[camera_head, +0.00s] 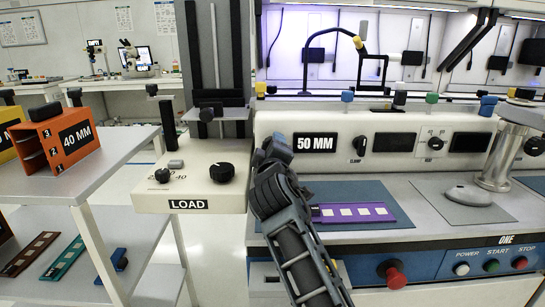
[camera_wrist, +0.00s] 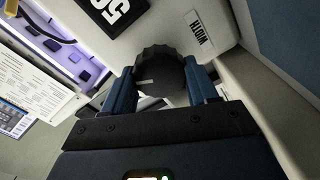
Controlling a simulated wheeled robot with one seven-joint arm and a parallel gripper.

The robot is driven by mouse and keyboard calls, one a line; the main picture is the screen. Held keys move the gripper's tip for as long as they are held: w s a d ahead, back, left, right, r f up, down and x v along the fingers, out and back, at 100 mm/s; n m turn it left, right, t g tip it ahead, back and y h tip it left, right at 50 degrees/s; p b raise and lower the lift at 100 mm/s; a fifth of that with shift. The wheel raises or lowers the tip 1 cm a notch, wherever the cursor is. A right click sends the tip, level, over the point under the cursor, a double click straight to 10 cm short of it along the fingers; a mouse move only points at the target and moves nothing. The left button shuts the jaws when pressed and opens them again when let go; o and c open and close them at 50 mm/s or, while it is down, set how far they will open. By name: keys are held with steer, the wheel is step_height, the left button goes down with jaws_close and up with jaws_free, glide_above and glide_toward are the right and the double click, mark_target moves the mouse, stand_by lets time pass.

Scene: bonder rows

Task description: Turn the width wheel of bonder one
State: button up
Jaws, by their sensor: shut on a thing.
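In the wrist view, the width wheel (camera_wrist: 158,66) is a black knurled knob with a white pointer line, beside a "WIDTH" label (camera_wrist: 198,34). My gripper (camera_wrist: 163,86) has one blue finger on each side of it and is shut on it. In the head view, my gripper (camera_head: 272,152) is at the left front of bonder one (camera_head: 400,142), just left of its "50 MM" plate (camera_head: 315,143); the wheel is hidden there behind my gripper and arm. The bonder's lower front bears the word "ONE".
A beige "LOAD" unit (camera_head: 190,201) with a black knob stands close left of my arm. A purple strip (camera_head: 352,212) lies on the bonder's deck to the right. A red stop knob (camera_head: 393,273) sits on the front panel. An orange "40 MM" box (camera_head: 62,142) stands on the left shelf.

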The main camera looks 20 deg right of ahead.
steer(key=shift+m, duration=0.4)
steer(key=o, duration=1.1)
steer(key=shift+c, duration=0.2)
steer(key=shift+s, duration=0.1)
steer(key=v, duration=0.7)
steer(key=shift+s+a, duration=0.1)
steer(key=shift+s, duration=0.1)
steer(key=shift+s, duration=0.1)
